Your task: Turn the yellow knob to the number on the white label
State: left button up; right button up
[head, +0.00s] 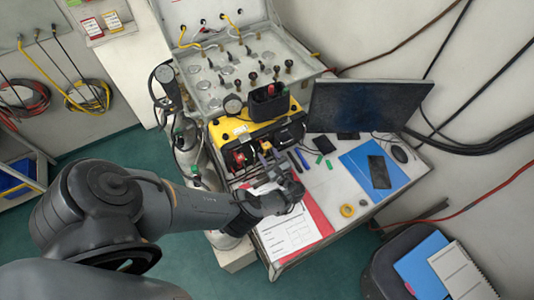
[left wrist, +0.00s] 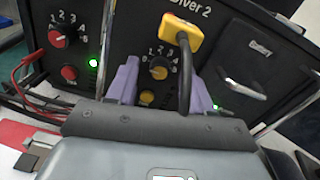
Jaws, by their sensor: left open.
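The yellow knob (left wrist: 158,71) is on the black panel marked "Diver 2", with white numbers around it, in the left wrist view. A yellow plug with a black cable hangs in front of the panel, partly covering the dial's right side. My left gripper (left wrist: 162,84) is open, its purple fingers on either side of the knob; I cannot tell whether they touch it. In the head view my left gripper (head: 268,156) is at the front of the yellow case (head: 255,123). A small white patch (head: 240,130) lies on the case top; no number is readable. My right gripper is not in view.
The yellow plug (left wrist: 182,33) and its cable are close to the fingers. A red knob (left wrist: 57,39) is to the left on the panel. A monitor (head: 368,106) stands right of the case. A clipboard sheet (head: 290,232) lies at the table's front edge.

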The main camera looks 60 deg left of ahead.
pick_arm(q)
jog(key=shift+a, duration=0.45)
grip_shut()
